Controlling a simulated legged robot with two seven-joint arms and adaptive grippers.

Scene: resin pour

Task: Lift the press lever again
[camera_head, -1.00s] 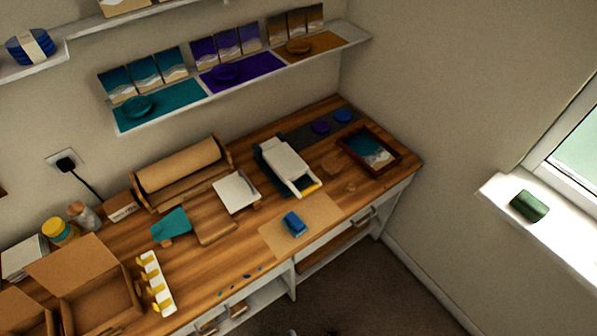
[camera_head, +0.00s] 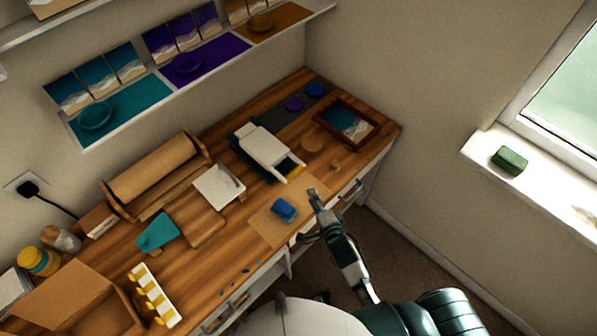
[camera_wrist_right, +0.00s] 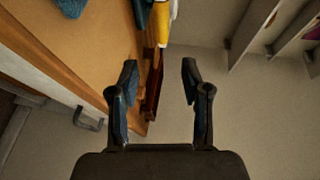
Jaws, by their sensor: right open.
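The press (camera_head: 262,148) stands near the back of the wooden bench, white on top with a dark teal base. The yellow grip (camera_wrist_right: 163,22) also shows at the top of the right wrist view, ahead of my fingers. My right gripper (camera_head: 314,194) is open and empty over the front bench edge, below and right of the grip in the head view and apart from it. It also shows in the wrist view (camera_wrist_right: 159,68). My left gripper is out of view.
A blue block (camera_head: 284,209) sits on a tan mat (camera_head: 262,224), left of my right gripper. A dark-framed picture (camera_head: 372,125) and a round wooden piece (camera_head: 312,144) lie right of the press. A white tray (camera_head: 205,180) lies left.

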